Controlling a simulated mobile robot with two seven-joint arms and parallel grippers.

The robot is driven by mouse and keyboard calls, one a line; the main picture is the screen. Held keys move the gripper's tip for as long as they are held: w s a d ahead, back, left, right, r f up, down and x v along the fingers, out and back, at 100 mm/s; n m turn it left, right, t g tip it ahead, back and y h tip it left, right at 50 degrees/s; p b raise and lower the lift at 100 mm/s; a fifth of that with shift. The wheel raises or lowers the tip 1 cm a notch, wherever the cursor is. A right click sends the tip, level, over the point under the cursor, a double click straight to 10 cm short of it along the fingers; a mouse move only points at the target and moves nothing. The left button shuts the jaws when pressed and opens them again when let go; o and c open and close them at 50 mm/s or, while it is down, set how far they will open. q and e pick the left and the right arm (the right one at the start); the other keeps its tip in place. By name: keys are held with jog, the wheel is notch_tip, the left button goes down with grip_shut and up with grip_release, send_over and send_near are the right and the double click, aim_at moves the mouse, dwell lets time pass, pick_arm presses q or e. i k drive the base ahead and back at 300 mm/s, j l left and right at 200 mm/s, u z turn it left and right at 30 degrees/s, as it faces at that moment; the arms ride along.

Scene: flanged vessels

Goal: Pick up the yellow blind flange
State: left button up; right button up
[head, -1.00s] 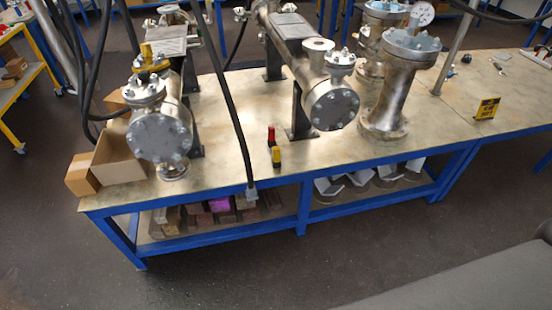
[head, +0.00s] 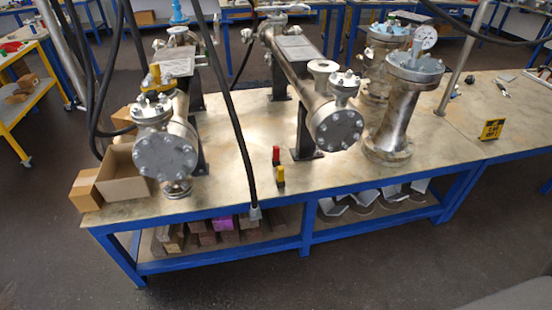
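A small yellow part (head: 156,78) sits on top of the left metal vessel, around or above its bolted top port. It is the only yellow flange-like thing I can see on the vessels, but it is too small to tell whether it is a blind flange. The left vessel's front end is closed by a grey bolted flange (head: 165,157). Neither of my grippers shows in the head view.
The vessels stand on a blue-framed workbench (head: 235,185). An open cardboard box (head: 124,186) is at its left end. Red (head: 276,155) and yellow-black (head: 280,176) small items stand mid-bench. A dark hose (head: 238,130) hangs in front. Dark floor (head: 330,270) is clear in front.

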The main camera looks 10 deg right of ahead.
aim_at(154, 68)
jog(key=i+j+z, duration=0.1)
jog(key=j, duration=0.25)
jog(key=i+j+z, duration=0.15)
jog(key=j, duration=0.25)
jog(key=i+j+z, duration=0.1)
jog(key=i+j, duration=0.2)
jog(key=i+j+z, duration=0.15)
jog(key=j, duration=0.35)
jog(key=i+j+z, duration=0.1)
jog(key=j, duration=0.3)
jog(key=i+j+z, duration=0.15)
jog(key=j, duration=0.3)
